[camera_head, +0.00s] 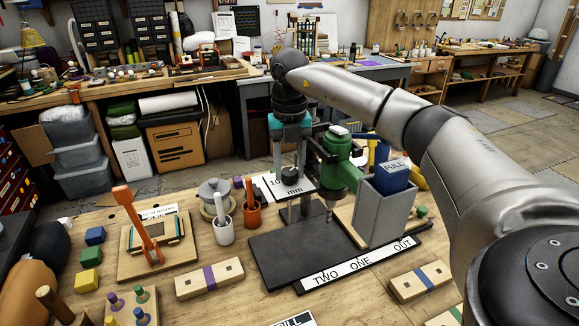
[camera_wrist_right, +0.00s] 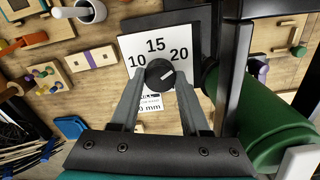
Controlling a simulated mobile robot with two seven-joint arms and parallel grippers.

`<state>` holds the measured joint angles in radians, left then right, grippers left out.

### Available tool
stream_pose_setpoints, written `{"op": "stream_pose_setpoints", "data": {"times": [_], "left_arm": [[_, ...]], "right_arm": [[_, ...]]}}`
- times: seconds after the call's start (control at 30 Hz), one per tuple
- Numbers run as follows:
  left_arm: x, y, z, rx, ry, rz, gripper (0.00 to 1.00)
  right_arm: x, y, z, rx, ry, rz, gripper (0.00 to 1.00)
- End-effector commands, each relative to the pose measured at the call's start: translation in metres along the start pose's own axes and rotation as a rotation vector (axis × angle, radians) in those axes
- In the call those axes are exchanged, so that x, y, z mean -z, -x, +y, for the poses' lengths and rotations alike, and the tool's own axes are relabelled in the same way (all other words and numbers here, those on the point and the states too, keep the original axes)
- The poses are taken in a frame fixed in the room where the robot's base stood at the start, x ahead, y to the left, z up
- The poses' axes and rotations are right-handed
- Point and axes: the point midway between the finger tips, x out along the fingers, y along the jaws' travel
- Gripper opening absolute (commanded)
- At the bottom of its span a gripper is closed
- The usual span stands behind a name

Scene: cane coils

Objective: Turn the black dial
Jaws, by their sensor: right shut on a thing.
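The black dial (camera_wrist_right: 159,73) is a round knob on a white scale plate (camera_wrist_right: 138,48) marked 10, 15 and 20. Its white line points up and right, toward the 20. My right gripper (camera_wrist_right: 159,80) has one finger on each side of the dial and is shut on it. In the head view, the dial (camera_head: 291,175) shows small on the drill stand, under my right gripper (camera_head: 290,166) pointing down. The green drill (camera_head: 338,165) is just right of it. My left gripper is not in view.
The dark stand base (camera_head: 290,255) carries a label strip reading TWO ONE OUT. A grey holder (camera_head: 382,215) with a blue FULL block stands to the right.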

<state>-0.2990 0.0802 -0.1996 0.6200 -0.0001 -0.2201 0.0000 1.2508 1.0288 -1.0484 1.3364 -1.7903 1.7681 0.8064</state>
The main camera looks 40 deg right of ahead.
Motion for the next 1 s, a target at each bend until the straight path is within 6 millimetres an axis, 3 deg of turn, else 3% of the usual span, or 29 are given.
{"op": "stream_pose_setpoints", "data": {"times": [0.37,1.0], "left_arm": [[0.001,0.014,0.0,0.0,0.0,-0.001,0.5],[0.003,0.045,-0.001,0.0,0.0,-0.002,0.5]], "right_arm": [[0.0,0.003,0.0,0.0,0.155,0.0,0.0],[-0.001,0.002,0.0,0.0,0.748,-0.001,0.0]]}}
